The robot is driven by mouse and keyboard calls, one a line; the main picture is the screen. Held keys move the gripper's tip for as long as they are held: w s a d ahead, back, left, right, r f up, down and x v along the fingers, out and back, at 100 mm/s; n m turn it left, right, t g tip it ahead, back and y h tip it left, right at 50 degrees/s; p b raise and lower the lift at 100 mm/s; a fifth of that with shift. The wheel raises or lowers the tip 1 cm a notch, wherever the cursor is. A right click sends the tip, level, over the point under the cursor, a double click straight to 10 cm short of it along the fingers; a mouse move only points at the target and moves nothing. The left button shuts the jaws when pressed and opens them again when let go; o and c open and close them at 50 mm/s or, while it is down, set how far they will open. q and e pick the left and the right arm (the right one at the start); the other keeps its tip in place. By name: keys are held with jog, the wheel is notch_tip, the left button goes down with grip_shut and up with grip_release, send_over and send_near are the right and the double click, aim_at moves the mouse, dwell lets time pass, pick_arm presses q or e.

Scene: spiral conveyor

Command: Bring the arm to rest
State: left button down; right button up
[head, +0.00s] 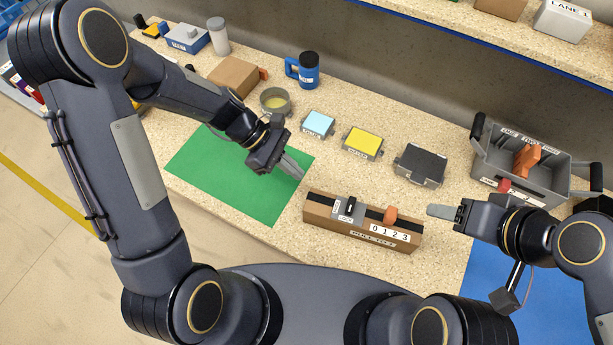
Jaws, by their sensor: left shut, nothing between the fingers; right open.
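My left arm comes in from the left, and its gripper (291,166) is shut and empty above the right part of the green mat (215,180). My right arm comes in from the right. Its gripper (440,212) is open, its fingers pointing left, just right of a brown slider box (318,232) with a "LOCK" label, an orange knob (391,214) and a "0 1 2 3" scale. The gripper appears apart from the box. I cannot tell its exact height above the table.
A cyan block (319,122), a yellow block (363,141) and a black block (421,164) stand behind the box. A grey tote (570,177) holding orange items stands at the right. A blue mat (530,300) lies under my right arm. A blue mug (307,72) and a bowl (275,101) stand farther back.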

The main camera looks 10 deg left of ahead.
pick_arm(q)
jog(key=shift+a+r, duration=0.15)
jog(key=shift+r, duration=0.1)
jog(key=s+a+r+m+t+y, duration=0.5)
jog(key=s+a+r+m+t, duration=0.2)
jog(key=s+a+r+m, duration=0.4)
jog(key=shift+s+a+r+m+t, duration=0.25)
jog(key=shift+s+r+m+t, duration=0.15)
jog(key=shift+s+r+m, duration=1.25)
jog(key=shift+s+r+n, duration=0.2)
jog(key=shift+r+n, duration=0.15)
jog(key=shift+r, duration=0.15)
